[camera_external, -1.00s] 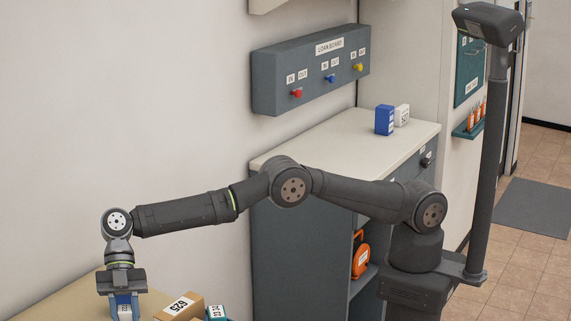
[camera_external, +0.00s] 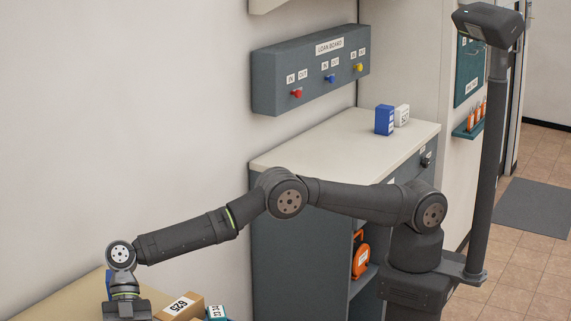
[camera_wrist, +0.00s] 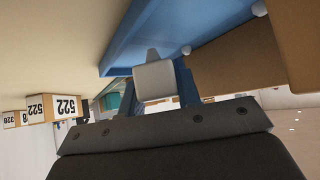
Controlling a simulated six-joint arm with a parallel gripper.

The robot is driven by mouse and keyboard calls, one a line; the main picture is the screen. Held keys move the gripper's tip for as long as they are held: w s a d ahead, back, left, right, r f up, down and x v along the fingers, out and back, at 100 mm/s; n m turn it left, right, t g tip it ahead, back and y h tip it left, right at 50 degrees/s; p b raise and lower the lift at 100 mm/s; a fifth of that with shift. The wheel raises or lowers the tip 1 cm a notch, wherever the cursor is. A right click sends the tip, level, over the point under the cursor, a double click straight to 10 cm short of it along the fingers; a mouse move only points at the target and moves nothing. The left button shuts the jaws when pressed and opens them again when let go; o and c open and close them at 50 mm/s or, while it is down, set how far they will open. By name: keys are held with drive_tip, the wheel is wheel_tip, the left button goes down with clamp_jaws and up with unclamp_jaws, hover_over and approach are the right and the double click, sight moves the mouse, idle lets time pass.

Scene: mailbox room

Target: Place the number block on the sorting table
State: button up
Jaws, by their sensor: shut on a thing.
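In the external view, my gripper (camera_external: 127,311) is at the bottom left, low over the tan table (camera_external: 60,301), with its fingertips cut off by the picture edge. The wrist view shows my gripper (camera_wrist: 148,98) shut on a small pale grey block (camera_wrist: 155,80), taken to be the number block. No number shows on its visible face. A large blue surface (camera_wrist: 185,32) lies just beyond the block; I cannot tell whether they touch.
A brown box (camera_external: 180,306) and a teal box (camera_external: 216,313) stand right of my gripper. In the wrist view, boxes labelled 522 (camera_wrist: 52,108) are at left. A blue block (camera_external: 384,120) and a white block (camera_external: 402,116) stand on the cabinet top (camera_external: 340,140).

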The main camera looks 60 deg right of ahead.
drive_tip(key=shift+f, duration=0.5)
idle(0.3)
drive_tip(key=o, duration=1.1)
drive_tip(key=v, duration=0.3)
drive_tip(key=shift+w+r, duration=0.1)
drive_tip(key=shift+r, duration=0.05)
wheel_tip(320, 180, up, 7)
drive_tip(key=shift+f, duration=0.1)
